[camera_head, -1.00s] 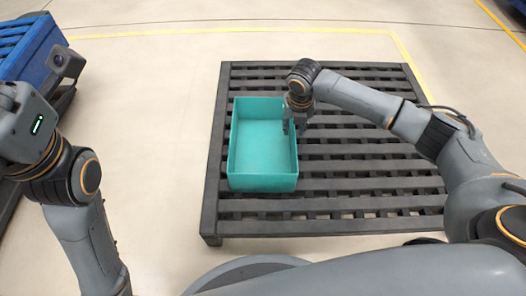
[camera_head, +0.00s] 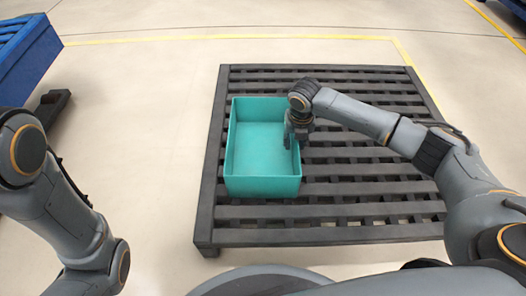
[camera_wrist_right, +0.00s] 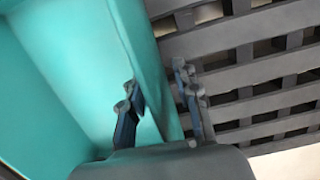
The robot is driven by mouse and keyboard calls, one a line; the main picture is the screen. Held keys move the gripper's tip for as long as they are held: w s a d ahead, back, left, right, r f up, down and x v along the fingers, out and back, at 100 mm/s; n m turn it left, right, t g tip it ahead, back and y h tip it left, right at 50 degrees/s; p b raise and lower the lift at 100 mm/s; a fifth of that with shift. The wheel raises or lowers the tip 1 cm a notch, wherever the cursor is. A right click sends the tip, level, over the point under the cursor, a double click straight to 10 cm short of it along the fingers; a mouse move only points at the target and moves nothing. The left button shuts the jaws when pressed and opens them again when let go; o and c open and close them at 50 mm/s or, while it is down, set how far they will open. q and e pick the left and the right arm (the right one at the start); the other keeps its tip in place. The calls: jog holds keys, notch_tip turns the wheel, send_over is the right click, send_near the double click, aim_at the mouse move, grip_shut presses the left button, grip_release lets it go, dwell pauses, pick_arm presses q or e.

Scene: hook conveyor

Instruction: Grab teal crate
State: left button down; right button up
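The teal crate (camera_head: 262,187) is an open, empty box on a dark slatted pallet (camera_head: 345,237). My right gripper (camera_head: 296,141) is at the crate's right wall in the head view. In the right wrist view, my right gripper (camera_wrist_right: 160,98) is open astride that wall of the crate (camera_wrist_right: 150,60), one finger inside and one outside. A gap shows between the fingers and the wall. The fingertips are partly hidden by the hand in the head view. My left arm shows at the left edge, but its gripper is out of view.
A blue crate (camera_head: 27,55) on a dark support stands at the far left. The slats right of the teal crate are bare. The floor between the blue crate and the pallet is clear, with yellow lines beyond.

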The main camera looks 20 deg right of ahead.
jog(key=shift+c, duration=0.2)
grip_shut()
jog(key=shift+r, duration=0.15)
